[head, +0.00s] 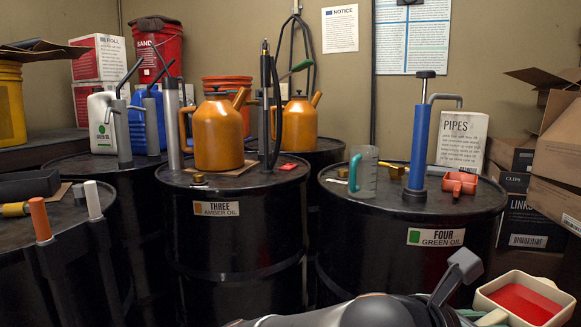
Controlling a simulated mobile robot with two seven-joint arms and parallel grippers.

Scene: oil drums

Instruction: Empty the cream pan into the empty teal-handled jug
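The cream pan (481,303) is at the bottom right, close to the camera, with red liquid in it. It looks about level. My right gripper (460,285) is at the pan's handle side; one grey finger shows and it seems closed on the handle, though the grip is partly hidden by my arm. The clear teal-handled jug (368,178) stands upright on the drum labelled FOUR (420,215), its handle toward the left. It looks empty. The pan is lower, nearer and to the right of the jug, apart from it. My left gripper is not in view.
A blue hand pump (418,145) stands right of the jug, with a small orange-red scoop (460,183) beside it. A white PIPES container (462,140) is behind. Boxes (555,150) crowd the right. Orange oil cans (218,130) stand on drums to the left.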

